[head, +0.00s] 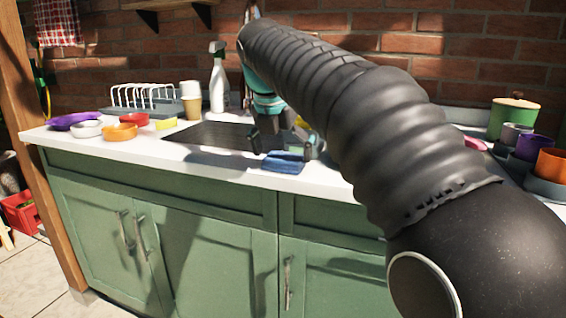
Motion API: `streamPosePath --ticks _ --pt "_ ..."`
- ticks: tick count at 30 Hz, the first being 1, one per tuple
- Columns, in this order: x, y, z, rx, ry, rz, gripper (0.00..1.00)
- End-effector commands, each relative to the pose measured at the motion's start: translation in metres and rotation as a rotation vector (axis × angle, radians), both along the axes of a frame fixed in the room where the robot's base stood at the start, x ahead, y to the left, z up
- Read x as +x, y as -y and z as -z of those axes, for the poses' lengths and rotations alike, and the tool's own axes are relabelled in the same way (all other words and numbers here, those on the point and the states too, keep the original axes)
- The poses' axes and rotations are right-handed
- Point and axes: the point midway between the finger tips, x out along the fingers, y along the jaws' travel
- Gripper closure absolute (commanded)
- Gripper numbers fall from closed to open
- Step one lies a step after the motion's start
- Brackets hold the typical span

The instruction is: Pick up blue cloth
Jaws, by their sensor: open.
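The blue cloth (284,160) lies folded on the white counter, at the front right of the dark sink. My gripper (283,146) is just above and behind it, pointing down, with its fingers apart. One finger shows to the left of the cloth and the other to its right. The frame does not show clearly whether the fingers touch the cloth. My dark arm crosses the right half of the view and hides part of the counter.
A white spray bottle (218,80), a tan cup (191,104) and a dish rack (146,97) stand behind and left of the sink (205,136). Bowls sit at the counter's left end. A green pot (513,116) and an orange cup (552,164) stand at right.

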Motion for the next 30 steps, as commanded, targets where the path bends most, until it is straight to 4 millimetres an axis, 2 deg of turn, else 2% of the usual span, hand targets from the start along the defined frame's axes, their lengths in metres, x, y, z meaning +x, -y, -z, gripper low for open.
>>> streamPosePath --ticks 3,10,11,15,30 --pt "0.0026 0.0014 0.0069 0.000 0.000 0.001 0.00" --pt "0.0031 0.0014 0.0079 0.001 0.001 0.001 0.00" --pt "0.0031 0.0014 0.0079 0.001 0.001 0.001 0.05" --pt "0.0030 0.0014 0.0078 0.001 0.001 0.001 0.39" --pt "0.0037 0.0010 0.0016 0.001 0.004 0.000 0.39"
